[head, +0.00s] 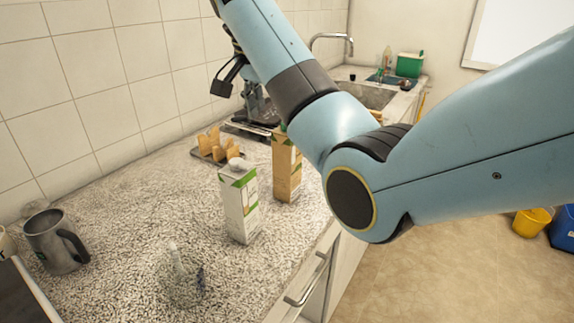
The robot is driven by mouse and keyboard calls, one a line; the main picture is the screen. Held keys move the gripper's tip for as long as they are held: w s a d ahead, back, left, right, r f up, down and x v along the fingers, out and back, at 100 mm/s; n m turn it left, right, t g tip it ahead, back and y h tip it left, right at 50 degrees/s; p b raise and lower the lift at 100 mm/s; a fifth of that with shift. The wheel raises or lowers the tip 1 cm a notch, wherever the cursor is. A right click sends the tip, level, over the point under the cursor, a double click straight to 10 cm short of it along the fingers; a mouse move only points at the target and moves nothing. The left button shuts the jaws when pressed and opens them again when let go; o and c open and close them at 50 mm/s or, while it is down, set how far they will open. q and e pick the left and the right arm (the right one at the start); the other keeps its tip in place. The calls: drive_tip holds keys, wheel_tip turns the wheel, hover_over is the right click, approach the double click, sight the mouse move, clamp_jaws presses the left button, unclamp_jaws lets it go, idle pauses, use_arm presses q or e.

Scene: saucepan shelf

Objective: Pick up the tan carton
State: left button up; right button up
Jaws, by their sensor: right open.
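The tan carton (287,172) stands upright on the speckled counter, just behind and to the right of a white-and-green carton (239,210). My blue right arm comes in from the right and crosses above it, hiding part of its top. My right gripper (226,84) is raised above the back of the counter, to the left of the tan carton and apart from it. It is open and I see nothing in it. My left gripper is not in view.
A metal mug (55,243) stands at the left. A clear glass (183,278) stands in front. Tan slices (210,143) sit in a holder near the tiled wall. A sink (365,94) with a tap lies behind. The counter's front edge runs close to the cartons.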

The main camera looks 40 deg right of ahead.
sight(287, 143)
drive_tip(key=p+x, duration=0.1)
drive_tip(key=x, duration=0.9)
drive_tip(key=shift+d+f, duration=0.1)
drive_tip(key=shift+d, duration=0.15)
clamp_jaws()
